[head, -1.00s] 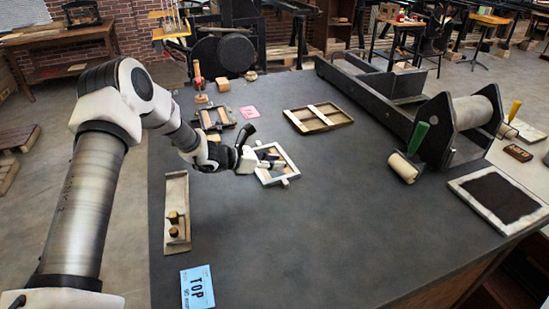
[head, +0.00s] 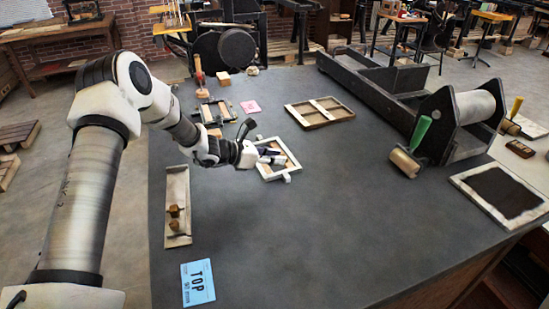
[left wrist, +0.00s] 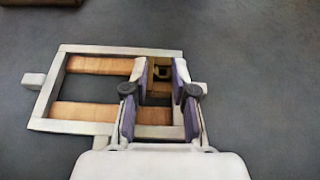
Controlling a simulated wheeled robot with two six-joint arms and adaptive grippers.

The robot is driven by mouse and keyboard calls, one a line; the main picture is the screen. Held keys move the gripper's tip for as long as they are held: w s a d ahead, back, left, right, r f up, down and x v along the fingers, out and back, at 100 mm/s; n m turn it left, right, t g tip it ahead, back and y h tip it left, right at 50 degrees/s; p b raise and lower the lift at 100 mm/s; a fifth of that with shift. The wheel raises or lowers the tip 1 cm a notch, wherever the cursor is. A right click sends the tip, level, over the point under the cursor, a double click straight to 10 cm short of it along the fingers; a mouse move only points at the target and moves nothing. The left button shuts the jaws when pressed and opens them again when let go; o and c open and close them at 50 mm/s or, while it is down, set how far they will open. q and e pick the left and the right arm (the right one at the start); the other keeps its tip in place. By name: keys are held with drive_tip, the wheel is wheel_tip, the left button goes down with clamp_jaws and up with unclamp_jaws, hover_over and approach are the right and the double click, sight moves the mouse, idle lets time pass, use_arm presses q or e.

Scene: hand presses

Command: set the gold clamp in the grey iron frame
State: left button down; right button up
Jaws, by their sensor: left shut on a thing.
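The grey iron frame (head: 291,154) lies flat on the dark table, with wooden strips along its inside. It also shows in the left wrist view (left wrist: 120,50). My left gripper (head: 271,155) is over its right end, pointing down in the left wrist view (left wrist: 160,78). The gripper is shut on a small gold clamp (left wrist: 161,73), mostly hidden between the fingers. The clamp appears inside the frame's outline; I cannot tell whether it touches the bottom. Gold pieces (head: 175,211) lie in a narrow tray (head: 178,184) at the left. My right gripper is not in view.
A blue TOP card (head: 198,283) lies at the front left. A wooden frame (head: 320,112), a green-handled roller (head: 405,160) and a large press (head: 400,90) stand further right. An inked pad (head: 505,190) is at the right edge. The middle front is clear.

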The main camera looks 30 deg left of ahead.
use_arm(q)
drive_tip(key=shift+b, duration=0.4)
idle(0.4)
drive_tip(key=shift+f+b, duration=1.1)
drive_tip(key=shift+b, duration=0.2)
idle(0.6)
drive_tip(key=c, duration=0.9)
unclamp_jaws()
drive_tip(key=shift+o, duration=0.2)
drive_tip(key=shift+r, duration=0.1)
drive_tip(key=shift+r+p, duration=1.8)
drive_tip(key=shift+r, duration=1.2)
